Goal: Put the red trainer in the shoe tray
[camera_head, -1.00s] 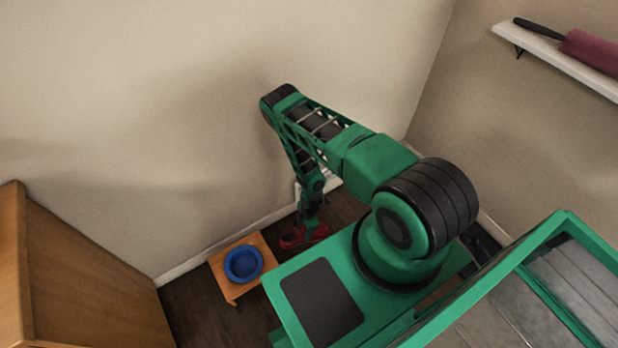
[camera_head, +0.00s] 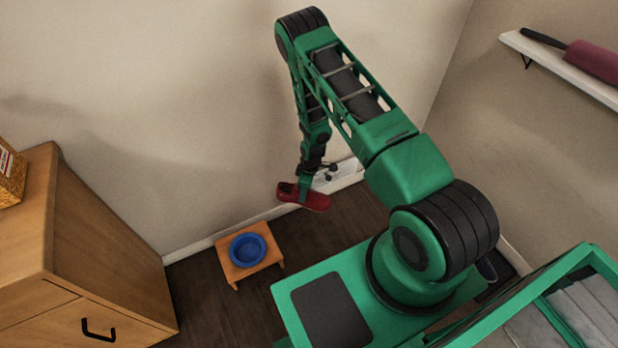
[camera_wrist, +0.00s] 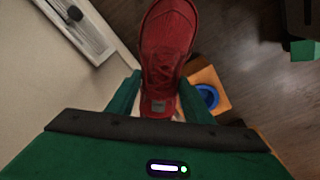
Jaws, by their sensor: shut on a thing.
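The red trainer (camera_head: 315,199) hangs in my gripper (camera_head: 303,186), raised above the dark floor near the back wall. In the wrist view the red trainer (camera_wrist: 168,40) fills the top middle, its heel end between the two green fingers of my gripper (camera_wrist: 160,98), which are shut on it. A dark flat thing (camera_head: 508,268) at the right, on the floor by the right wall, may be the shoe tray. A dark, shoe-like thing (camera_head: 487,269) shows there too. My own base hides much of that spot.
A small wooden stand (camera_head: 232,270) with a blue bowl (camera_head: 248,250) stands below and left of the trainer. A wooden cabinet (camera_head: 100,250) is at the left. A white panel (camera_head: 340,174) is low on the back wall. A white shelf (camera_head: 565,65) is at the upper right.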

